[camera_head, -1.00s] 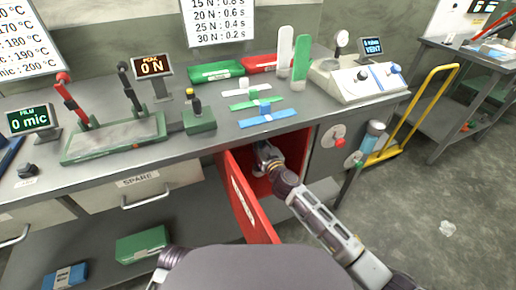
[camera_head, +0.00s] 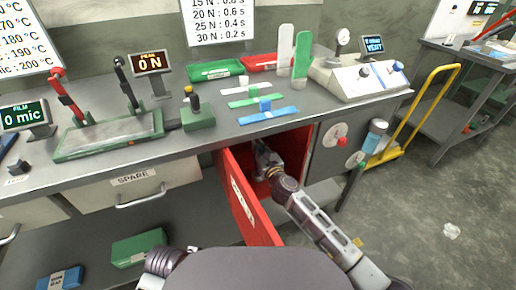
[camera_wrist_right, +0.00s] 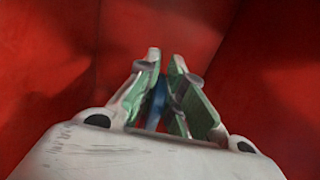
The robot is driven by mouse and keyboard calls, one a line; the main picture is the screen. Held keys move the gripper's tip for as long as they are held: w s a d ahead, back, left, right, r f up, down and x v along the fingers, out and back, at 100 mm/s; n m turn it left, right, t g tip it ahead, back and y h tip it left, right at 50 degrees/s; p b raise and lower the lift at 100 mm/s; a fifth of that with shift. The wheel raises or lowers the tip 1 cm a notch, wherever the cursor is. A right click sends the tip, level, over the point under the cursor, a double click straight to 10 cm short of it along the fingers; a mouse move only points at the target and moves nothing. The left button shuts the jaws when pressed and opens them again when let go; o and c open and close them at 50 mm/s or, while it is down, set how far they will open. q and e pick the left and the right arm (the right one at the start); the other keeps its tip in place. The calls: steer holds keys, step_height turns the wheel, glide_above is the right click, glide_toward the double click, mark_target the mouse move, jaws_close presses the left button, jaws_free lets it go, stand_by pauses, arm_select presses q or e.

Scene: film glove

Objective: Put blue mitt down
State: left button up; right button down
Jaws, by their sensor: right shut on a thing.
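My right gripper (camera_wrist_right: 165,95) is inside the open red compartment under the bench. It is shut on the blue mitt (camera_wrist_right: 156,108), of which only a narrow blue strip shows between the green-padded fingers in the right wrist view. Red walls surround the gripper in that view. In the head view my right arm reaches through the opening, and the gripper (camera_head: 265,162) is partly hidden in shadow; the mitt cannot be made out there. My left gripper is not in view.
The red door (camera_head: 247,205) stands open left of my arm. The bench top (camera_head: 225,130) above carries colored strips, green and red trays and a gauge unit (camera_head: 365,78). A dial and red knob (camera_head: 342,142) sit right of the opening. A yellow cart (camera_head: 420,110) stands farther right.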

mark_target(260, 150)
steer(key=shift+f, duration=0.15)
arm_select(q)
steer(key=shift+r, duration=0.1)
arm_select(e)
steer(key=c, duration=1.5)
jaws_free()
steer(key=shift+c, duration=0.2)
steer(key=shift+r, duration=0.2)
